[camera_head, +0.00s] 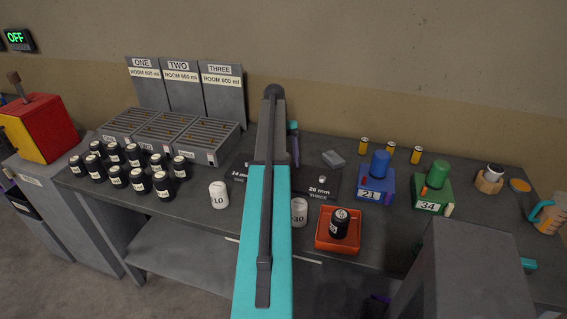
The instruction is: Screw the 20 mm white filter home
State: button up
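Two white filters stand on the bench: one marked 10 (219,195) left of my arm, and one marked 30 (299,212) just right of it, partly covered. No filter marked 20 shows; my arm hides the bench between them. A dark plate (328,174) carries labels 14 mm at left and 26 mm THREE at right, with a small pale stud at right; its middle is hidden. Teal and purple parts (293,145) peek out beyond my arm over the plate, seemingly my gripper. Its fingertips and anything in them are hidden.
Several black filters (139,182) stand at left, before grey trays (172,133) labelled ONE, TWO, THREE. A red tray (323,240) holds a black filter (341,222). Blue (374,190) and green (432,200) stands marked 21 and 34 sit right, near small yellow cylinders (390,150).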

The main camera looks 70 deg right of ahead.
jog(key=shift+p+v, duration=3)
jog(key=shift+v, duration=0.5)
